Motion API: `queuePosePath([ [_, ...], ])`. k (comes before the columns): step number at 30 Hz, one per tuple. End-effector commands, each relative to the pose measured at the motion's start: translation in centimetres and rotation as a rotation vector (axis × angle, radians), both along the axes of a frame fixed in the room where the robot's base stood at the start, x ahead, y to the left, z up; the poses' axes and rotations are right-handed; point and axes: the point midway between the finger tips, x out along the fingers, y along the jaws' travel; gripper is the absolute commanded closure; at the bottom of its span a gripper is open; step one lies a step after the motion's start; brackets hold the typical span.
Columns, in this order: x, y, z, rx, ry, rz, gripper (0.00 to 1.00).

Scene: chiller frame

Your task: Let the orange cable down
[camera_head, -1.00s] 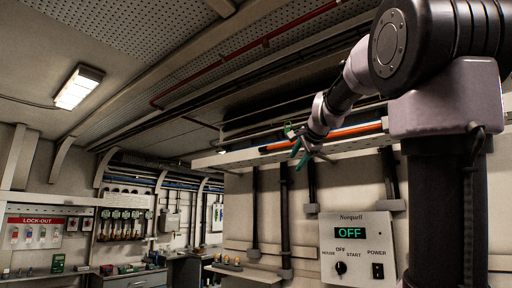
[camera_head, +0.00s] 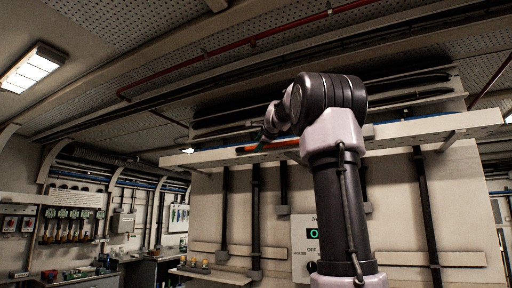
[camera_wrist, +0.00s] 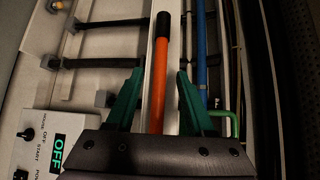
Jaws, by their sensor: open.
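The orange cable (camera_head: 284,145) lies along the white overhead tray (camera_head: 425,126), its black end (camera_head: 247,150) pointing left in the head view. In the wrist view the orange cable (camera_wrist: 157,88) runs between the two green fingers of my gripper (camera_wrist: 157,84), with its black end (camera_wrist: 163,28) beyond the fingertips. My gripper is open, with a visible gap on each side of the cable. In the head view my arm hides part of the cable, and the fingers are hard to make out.
A blue pipe (camera_wrist: 201,60) and a green hooked piece (camera_wrist: 228,118) are close to the right finger in the wrist view. The control box (camera_wrist: 48,140) reads OFF. Dark vertical struts (camera_head: 227,205) stand on the wall below the tray. A red pipe (camera_head: 232,46) runs overhead.

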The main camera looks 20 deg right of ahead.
Motion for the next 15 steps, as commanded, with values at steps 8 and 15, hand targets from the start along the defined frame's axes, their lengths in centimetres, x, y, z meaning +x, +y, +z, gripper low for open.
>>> queuePosePath([
  [8, 2.1, -0.2, -0.3, -0.002, 0.0, 0.0, 0.47],
  [15, 2.2, -0.2, -0.3, -0.002, 0.0, 0.0, 0.47],
])
